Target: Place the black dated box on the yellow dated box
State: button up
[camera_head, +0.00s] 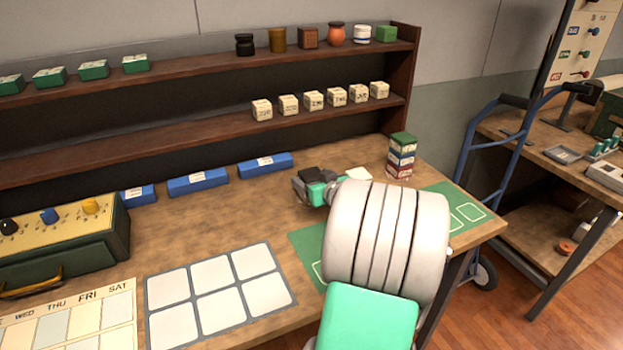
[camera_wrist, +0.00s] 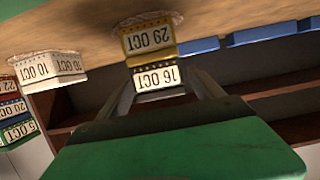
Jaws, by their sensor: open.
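The wrist view is upside down, with the table at the top. The yellow dated box (camera_wrist: 148,40), marked 29 OCT, stands at the table with a pale piece beneath it. The black dated box (camera_wrist: 158,78), marked 16 OCT, sits against the yellow box's upper side and appears to touch it, roughly in line. My gripper (camera_wrist: 162,86) is open, its fingers on either side of the black box. In the head view my gripper (camera_head: 312,184) is over the table, with the black box's dark top (camera_head: 309,173) showing beside it; the yellow box is mostly hidden there.
A white box marked 10 OCT (camera_wrist: 48,70) stands beside. A stack of red, blue and green dated boxes (camera_head: 401,157) stands at the back right. Blue labelled blocks (camera_head: 198,181) line the shelf's foot. A six-square mat (camera_head: 220,293) lies empty at the front.

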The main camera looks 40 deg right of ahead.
jog(key=v, duration=1.1)
jog(key=shift+a+b, duration=0.15)
jog(key=shift+b, duration=0.25)
